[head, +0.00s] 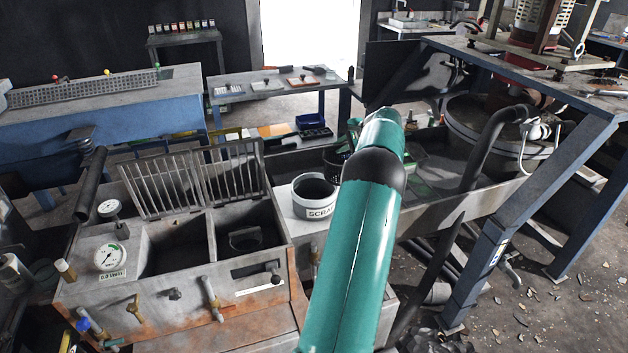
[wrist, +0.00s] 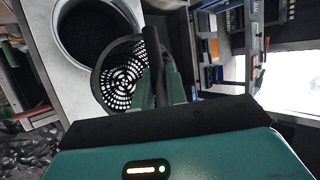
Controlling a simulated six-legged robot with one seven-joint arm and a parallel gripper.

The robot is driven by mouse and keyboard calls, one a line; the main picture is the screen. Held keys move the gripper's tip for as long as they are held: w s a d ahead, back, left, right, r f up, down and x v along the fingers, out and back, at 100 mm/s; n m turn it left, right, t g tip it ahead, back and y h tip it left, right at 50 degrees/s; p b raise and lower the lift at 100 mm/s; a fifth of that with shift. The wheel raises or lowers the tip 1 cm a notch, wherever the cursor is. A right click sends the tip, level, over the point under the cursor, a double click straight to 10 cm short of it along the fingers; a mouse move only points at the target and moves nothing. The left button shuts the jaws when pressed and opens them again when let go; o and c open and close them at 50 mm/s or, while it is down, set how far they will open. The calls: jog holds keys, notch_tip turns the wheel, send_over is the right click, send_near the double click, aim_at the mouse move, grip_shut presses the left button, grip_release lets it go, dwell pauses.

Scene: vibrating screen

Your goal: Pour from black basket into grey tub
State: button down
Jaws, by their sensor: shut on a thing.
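The black basket (wrist: 122,75), round with a perforated bottom, is held in my gripper (wrist: 160,80) by a dark upright part at its side. The green fingers are shut on that part. Light shows through the bottom holes and I see no contents there. In the wrist view the basket overlaps the edge of the grey tub (wrist: 62,20); I cannot tell if they touch. The tub (head: 316,192), labelled "SCRA…", stands upright on a pale surface in the head view, its inside dark. The basket (head: 334,157) is partly hidden there behind my arm.
A metal sink unit (head: 180,262) with two compartments and raised grates (head: 195,180) stands left of the tub. A long metal trough (head: 450,215) and a blue-framed stand (head: 500,200) are at the right. A low table (head: 270,92) with small trays is behind.

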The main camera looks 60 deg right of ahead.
jog(key=shift+r, duration=0.2)
jog(key=shift+s+r, duration=0.15)
jog(key=shift+r, duration=0.1)
jog(key=shift+r+y, duration=0.4)
jog(key=shift+r, duration=0.75)
